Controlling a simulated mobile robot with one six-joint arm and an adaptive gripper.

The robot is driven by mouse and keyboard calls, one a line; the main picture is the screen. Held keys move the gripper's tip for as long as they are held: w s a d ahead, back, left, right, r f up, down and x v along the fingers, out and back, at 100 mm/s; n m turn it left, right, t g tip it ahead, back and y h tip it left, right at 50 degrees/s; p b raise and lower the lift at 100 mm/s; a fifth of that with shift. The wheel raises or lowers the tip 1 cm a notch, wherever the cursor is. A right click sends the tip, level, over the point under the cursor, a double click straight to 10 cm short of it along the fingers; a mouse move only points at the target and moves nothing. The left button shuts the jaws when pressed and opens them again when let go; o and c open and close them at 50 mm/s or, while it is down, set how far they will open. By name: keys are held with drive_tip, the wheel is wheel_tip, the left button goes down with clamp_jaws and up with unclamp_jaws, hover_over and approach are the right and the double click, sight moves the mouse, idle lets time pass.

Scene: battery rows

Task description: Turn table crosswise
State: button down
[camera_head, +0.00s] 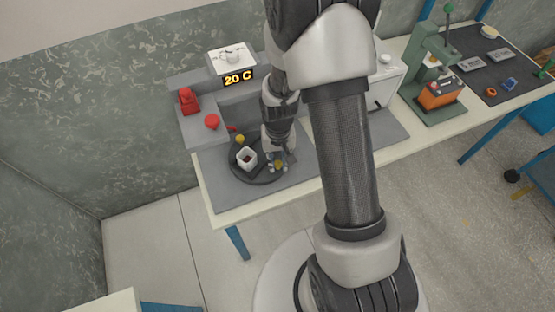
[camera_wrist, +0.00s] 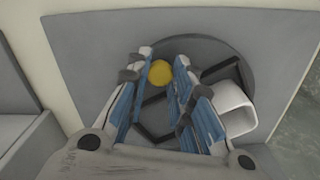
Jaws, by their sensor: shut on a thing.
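A dark round turntable (camera_head: 247,177) lies on the grey mat near the left end of the bench. It also shows in the wrist view (camera_wrist: 212,53), with black bars on its face. A white square cup (camera_head: 246,153) stands on it, with something dark inside; in the wrist view the cup (camera_wrist: 232,113) is right of my fingers. My gripper (camera_head: 277,162) is low over the turntable's right side. Its blue-padded fingers are shut on a yellow knob (camera_head: 278,165), which shows between the fingertips in the wrist view (camera_wrist: 160,73). Another yellow knob (camera_head: 240,139) is at the far side.
A grey stepped stand with a red block (camera_head: 188,99), a red knob (camera_head: 212,121) and a "20 C" display (camera_head: 238,77) rises behind the turntable. A green press (camera_head: 432,75) with an orange box (camera_head: 440,92) stands farther right. The mat's front strip is clear.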

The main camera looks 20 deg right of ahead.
drive_tip(key=c, duration=1.4)
unclamp_jaws()
drive_tip(key=shift+o, duration=0.2)
wheel_tip(320, 180, up, 12)
drive_tip(key=shift+c, duration=0.5)
